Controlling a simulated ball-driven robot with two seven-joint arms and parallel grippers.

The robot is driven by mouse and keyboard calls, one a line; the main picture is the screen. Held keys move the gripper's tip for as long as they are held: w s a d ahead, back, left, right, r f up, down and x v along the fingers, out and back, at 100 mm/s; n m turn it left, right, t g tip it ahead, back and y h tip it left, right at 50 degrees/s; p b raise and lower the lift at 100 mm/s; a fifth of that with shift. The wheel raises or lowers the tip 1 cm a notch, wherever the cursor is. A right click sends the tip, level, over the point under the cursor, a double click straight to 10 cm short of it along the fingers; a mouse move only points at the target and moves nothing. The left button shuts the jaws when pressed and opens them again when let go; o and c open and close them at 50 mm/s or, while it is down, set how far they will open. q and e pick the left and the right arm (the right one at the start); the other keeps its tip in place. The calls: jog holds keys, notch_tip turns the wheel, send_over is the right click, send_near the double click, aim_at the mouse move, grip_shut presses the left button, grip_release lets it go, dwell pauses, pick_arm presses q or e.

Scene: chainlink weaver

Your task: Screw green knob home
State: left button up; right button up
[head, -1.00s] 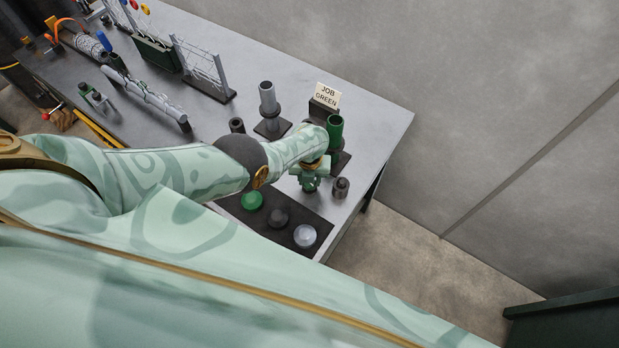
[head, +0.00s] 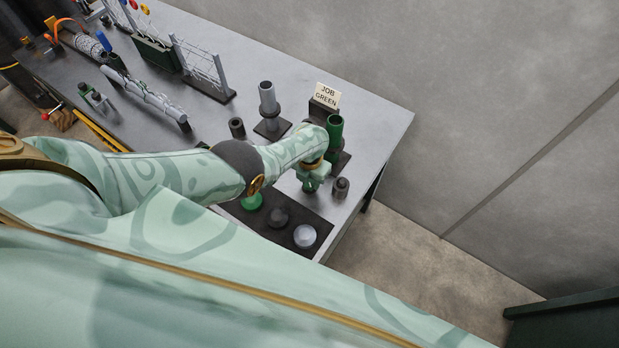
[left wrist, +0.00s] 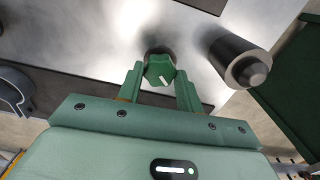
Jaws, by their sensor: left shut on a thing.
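The green knob (left wrist: 160,70), with a white mark on its face, shows in the left wrist view between the two fingers of my left gripper (left wrist: 160,88). The gripper is shut on it. A dark round shape shows just behind the knob, and I cannot tell how far the knob is seated. In the head view my left gripper (head: 311,184) is low over the right end of the bench and hides the knob. A green upright tube (head: 335,132) stands just behind it. My right gripper is not in view.
A dark short cylinder (head: 341,187) stands close right of the gripper. A dark mat (head: 318,222) holds green, black and pale round caps in front. A grey post (head: 268,102) and a "JOB GREEN" sign (head: 327,95) stand behind. The bench's right edge is near.

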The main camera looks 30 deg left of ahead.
aim_at(309, 181)
pick_arm(q)
jog(key=o, duration=1)
jog(key=shift+r, duration=0.1)
notch_tip(309, 181, up, 16)
jog(key=p, duration=1.1)
